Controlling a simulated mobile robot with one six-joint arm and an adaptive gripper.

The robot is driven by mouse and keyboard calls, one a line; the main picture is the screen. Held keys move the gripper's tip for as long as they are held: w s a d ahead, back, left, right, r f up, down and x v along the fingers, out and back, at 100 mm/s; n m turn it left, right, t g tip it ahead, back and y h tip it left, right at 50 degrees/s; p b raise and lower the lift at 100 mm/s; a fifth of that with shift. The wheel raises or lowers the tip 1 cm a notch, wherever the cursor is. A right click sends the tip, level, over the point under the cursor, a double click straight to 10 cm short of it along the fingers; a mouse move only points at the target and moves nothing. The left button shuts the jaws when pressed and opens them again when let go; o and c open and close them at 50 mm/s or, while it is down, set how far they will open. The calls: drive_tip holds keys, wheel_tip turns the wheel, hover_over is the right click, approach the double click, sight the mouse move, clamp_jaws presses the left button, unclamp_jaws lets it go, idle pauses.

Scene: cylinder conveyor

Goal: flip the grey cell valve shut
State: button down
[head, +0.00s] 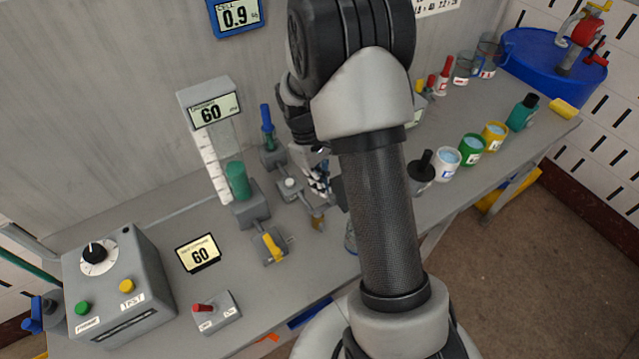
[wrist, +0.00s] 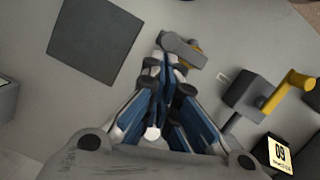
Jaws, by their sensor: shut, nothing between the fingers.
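The grey valve lever (wrist: 184,50) lies just beyond my fingertips in the wrist view, over a small brass body (wrist: 193,70). In the head view the lever (head: 315,211) shows beside my gripper, with the brass body (head: 318,224) below it. I take this as the cell valve; no label on it is readable. My gripper (wrist: 163,72) is shut and empty, its tips close to the lever's left end; I cannot tell whether they touch. In the head view my gripper (head: 319,185) is partly hidden by my arm.
A yellow-handled valve (head: 272,246) stands to the left, beside a green cylinder (head: 237,181) and a blue-topped fitting (head: 267,128). A control box (head: 118,285) and a red-lever switch (head: 216,312) sit front left. A dark square plate (wrist: 97,42) lies flat nearby. Paint-like cups (head: 446,158) line the right.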

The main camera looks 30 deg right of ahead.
drive_tip(key=shift+s+d+m+p, duration=0.2)
drive_tip(key=shift+m+p, duration=0.1)
drive_tip(key=shift+m, duration=0.2)
drive_tip(key=s+m+p, duration=0.1)
drive_tip(key=m, duration=0.1)
drive_tip(key=s+d+m+y+p, duration=0.1)
drive_tip(key=m, duration=0.2)
drive_tip(key=s+m+y+p, duration=0.1)
drive_tip(key=m, duration=0.1)
drive_tip(key=shift+d+m, duration=0.3)
drive_tip(key=shift+m, duration=0.1)
drive_tip(key=shift+s+a+m+t+y+p, duration=0.25)
drive_tip(key=shift+s+m, duration=0.35)
drive_tip(key=shift+m, duration=0.85)
drive_tip(key=shift+s+a+m+t+y+p, duration=0.1)
drive_tip(key=shift+s+m+t+y+p, duration=0.35)
drive_tip(key=shift+m, duration=0.95)
drive_tip(key=shift+s+a+m+t+y+p, duration=0.1)
drive_tip(key=shift+s+m+p, duration=0.2)
drive_tip(key=shift+s+m, duration=0.8)
drive_tip(key=shift+w+m, duration=0.35)
